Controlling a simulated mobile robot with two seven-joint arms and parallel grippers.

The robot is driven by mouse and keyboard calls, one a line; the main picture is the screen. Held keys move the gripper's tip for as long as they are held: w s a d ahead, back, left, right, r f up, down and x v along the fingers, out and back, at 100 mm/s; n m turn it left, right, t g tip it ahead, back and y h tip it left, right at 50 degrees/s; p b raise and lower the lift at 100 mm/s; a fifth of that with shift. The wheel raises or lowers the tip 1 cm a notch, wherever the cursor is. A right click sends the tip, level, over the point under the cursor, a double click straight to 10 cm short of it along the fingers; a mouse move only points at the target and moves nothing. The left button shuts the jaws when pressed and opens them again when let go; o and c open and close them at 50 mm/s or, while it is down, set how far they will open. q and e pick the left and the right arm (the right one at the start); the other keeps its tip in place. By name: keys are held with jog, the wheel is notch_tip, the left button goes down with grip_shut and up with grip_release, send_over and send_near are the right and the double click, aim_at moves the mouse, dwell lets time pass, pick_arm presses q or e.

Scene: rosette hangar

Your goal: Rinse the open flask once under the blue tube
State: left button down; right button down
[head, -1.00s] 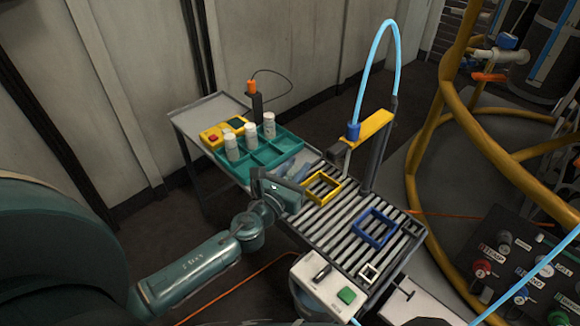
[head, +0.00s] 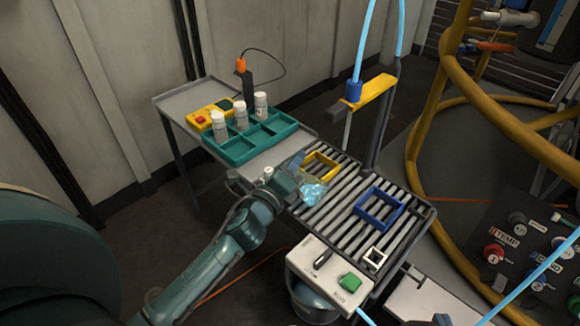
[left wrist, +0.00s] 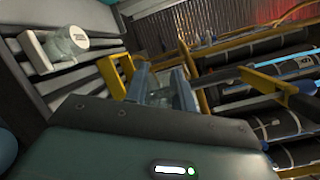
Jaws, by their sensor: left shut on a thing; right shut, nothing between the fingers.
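The blue tube (head: 367,45) comes down from the top of the head view into a blue fitting on a yellow bracket (head: 376,88). A thin pale pipe (head: 347,130) hangs below it, over the slatted rack (head: 335,214). My left gripper (head: 299,187) is at the rack's left edge, shut on a clear, bluish flask (head: 313,193). In the left wrist view, the clear flask (left wrist: 158,88) is between the fingers; its mouth is hard to make out. The flask is left of and lower in the picture than the pipe. My right gripper is not in view.
A yellow frame (head: 334,160), a blue frame (head: 362,208) and a small white frame (head: 375,258) are on the rack. A teal tray (head: 240,156) holds white bottles. A control box (head: 328,280) has a green button. The left wrist view shows a white-capped vessel (left wrist: 68,45).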

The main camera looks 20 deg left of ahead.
pick_arm(q)
jog(key=n, duration=0.2)
jog(key=shift+d+f+n+b, duration=0.3)
jog(key=shift+b, duration=0.1)
jog(key=shift+a+r+n+p, duration=0.1)
jog(key=shift+r+n+p, duration=0.2)
jog(key=shift+n+p, duration=1.05)
jog(key=shift+r+n+p, duration=0.3)
jog(key=shift+n+p, duration=0.1)
jog(key=shift+n, duration=1.9)
jog(key=shift+a+r+n+p, duration=0.1)
jog(key=shift+r+n+p, duration=0.2)
jog(key=shift+n+p, duration=1.05)
pick_arm(e)
jog(key=shift+m+t, duration=0.4)
jog(key=shift+m, duration=0.4)
jog(key=shift+s+d+r+b, duration=0.15)
jog(key=shift+d+r, duration=0.15)
jog(key=shift+r, duration=0.45)
jog(key=shift+s+d+r+b, duration=0.1)
jog(key=shift+d+r+b, duration=0.15)
jog(key=shift+r, duration=0.45)
jog(key=shift+s+d+r+b, duration=0.1)
jog(key=shift+d+r, duration=0.25)
jog(key=shift+r, duration=0.4)
